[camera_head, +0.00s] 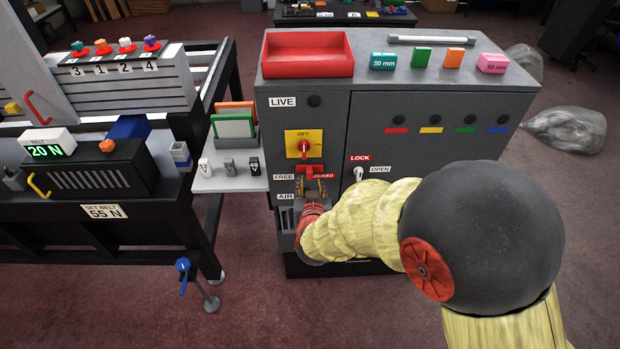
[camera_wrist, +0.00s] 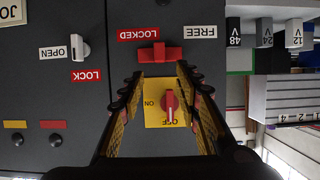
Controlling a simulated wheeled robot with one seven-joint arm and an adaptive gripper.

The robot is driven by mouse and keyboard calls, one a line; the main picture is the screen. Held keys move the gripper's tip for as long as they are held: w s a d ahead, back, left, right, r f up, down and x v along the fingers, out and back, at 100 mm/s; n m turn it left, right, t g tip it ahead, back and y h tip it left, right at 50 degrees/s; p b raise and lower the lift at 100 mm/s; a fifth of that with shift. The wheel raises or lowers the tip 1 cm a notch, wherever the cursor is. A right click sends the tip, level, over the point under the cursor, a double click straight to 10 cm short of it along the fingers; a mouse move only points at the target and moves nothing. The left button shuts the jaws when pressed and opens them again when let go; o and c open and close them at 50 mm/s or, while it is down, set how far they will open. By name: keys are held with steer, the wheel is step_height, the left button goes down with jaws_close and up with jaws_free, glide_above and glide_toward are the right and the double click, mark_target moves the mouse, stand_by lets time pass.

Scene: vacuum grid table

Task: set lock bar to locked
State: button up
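The lock bar is a short red bar (camera_head: 309,169) on the front of the grey cabinet, below the yellow switch plate. In the wrist view, which is upside down, the lock bar (camera_wrist: 160,54) lies crosswise, closer to the LOCKED label (camera_wrist: 151,34) than to the FREE label (camera_wrist: 200,32). My gripper (camera_head: 314,187) is just in front of and below the bar in the head view, hiding part of the LOCKED label there. In the wrist view my gripper (camera_wrist: 160,88) has its fingers spread with nothing between them. Contact with the bar cannot be told.
A red rotary switch on a yellow plate (camera_head: 292,150) sits just above the bar, pointing to OFF. A white LOCK/OPEN latch (camera_head: 358,174) is to the right. A red tray (camera_head: 308,68) and small blocks lie on the cabinet top. A side shelf (camera_head: 226,183) projects at left.

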steer(key=shift+v, duration=1.7)
steer(key=shift+w, duration=0.1)
steer(key=s+a+f+n+g+y, duration=0.1)
steer(key=s+a+f+g+y, duration=0.1)
steer(key=s+a+f+g, duration=0.35)
steer(key=s+n+g+y, duration=0.1)
steer(key=s+g, duration=0.2)
steer(key=s, duration=0.6)
steer(key=s+d+r+h, duration=0.1)
steer(key=s+d+r, duration=0.5)
steer(key=d+r, duration=0.4)
steer(key=s+d+r+m+h, duration=0.1)
steer(key=s+d+r, duration=0.5)
steer(key=d+r, duration=0.4)
steer(key=shift+s+m+h, duration=0.25)
steer(key=shift+m+h, duration=0.05)
